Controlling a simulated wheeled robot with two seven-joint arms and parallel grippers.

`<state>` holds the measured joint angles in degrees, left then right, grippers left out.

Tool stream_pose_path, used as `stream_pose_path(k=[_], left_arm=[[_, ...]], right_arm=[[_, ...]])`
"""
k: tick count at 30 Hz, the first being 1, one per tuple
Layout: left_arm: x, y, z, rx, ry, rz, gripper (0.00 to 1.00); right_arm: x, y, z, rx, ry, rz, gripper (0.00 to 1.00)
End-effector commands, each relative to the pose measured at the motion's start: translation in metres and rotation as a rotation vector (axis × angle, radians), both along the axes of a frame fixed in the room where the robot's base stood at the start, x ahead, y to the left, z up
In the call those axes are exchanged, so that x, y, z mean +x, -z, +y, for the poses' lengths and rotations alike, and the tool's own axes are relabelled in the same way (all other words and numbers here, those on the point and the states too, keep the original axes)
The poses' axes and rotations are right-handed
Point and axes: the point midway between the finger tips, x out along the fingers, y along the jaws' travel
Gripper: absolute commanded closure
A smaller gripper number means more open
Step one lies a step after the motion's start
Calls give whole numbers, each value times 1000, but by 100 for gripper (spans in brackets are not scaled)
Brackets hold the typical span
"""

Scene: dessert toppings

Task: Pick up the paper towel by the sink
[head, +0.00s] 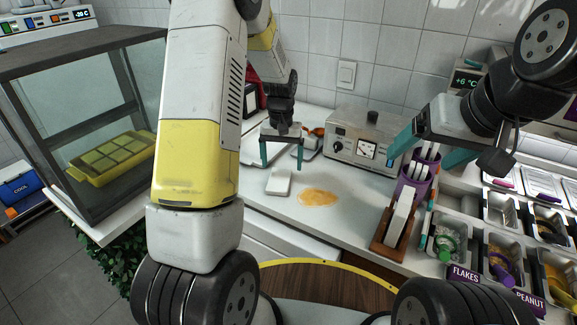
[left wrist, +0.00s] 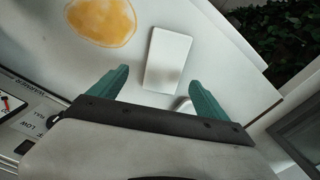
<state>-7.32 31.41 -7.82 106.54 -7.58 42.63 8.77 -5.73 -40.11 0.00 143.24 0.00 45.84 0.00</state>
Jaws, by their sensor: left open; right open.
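A white rectangular paper towel (head: 279,182) lies flat on the white counter; it also shows in the left wrist view (left wrist: 167,60). My left gripper (head: 282,167) is open and empty, pointing down above the counter just behind the towel. In the left wrist view, the towel is ahead of and between the teal fingers of my left gripper (left wrist: 158,77), with no visible contact. My right gripper (head: 418,166) is open and empty at the right, above the purple holder. No sink is clearly seen.
An orange spill (head: 318,197) lies right of the towel. A grey machine with a dial (head: 367,138) stands behind it. A wooden holder (head: 390,236), a purple holder (head: 415,188) and topping bins (head: 500,210) fill the right. A glass case (head: 90,110) stands left.

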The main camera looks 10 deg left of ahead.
Motion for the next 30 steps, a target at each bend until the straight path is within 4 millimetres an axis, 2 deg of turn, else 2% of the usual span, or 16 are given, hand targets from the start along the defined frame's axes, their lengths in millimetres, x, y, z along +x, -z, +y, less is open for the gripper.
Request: stream_pose_path(k=[9, 13, 19, 20, 29, 30], left_arm=[[-5, 44, 7, 0, 0, 3, 13], [-4, 52, 7, 0, 0, 1, 13], [-4, 52, 7, 0, 0, 0, 13], [-4, 52, 7, 0, 0, 0, 17], [-4, 52, 7, 0, 0, 0, 76], [-4, 52, 7, 0, 0, 0, 77]], right_arm=[[0, 0, 0, 0, 0, 0, 17], [0, 0, 0, 0, 0, 0, 17], [0, 0, 0, 0, 0, 0, 17], [0, 0, 0, 0, 0, 0, 17], [0, 0, 0, 0, 0, 0, 17], [0, 0, 0, 0, 0, 0, 17]])
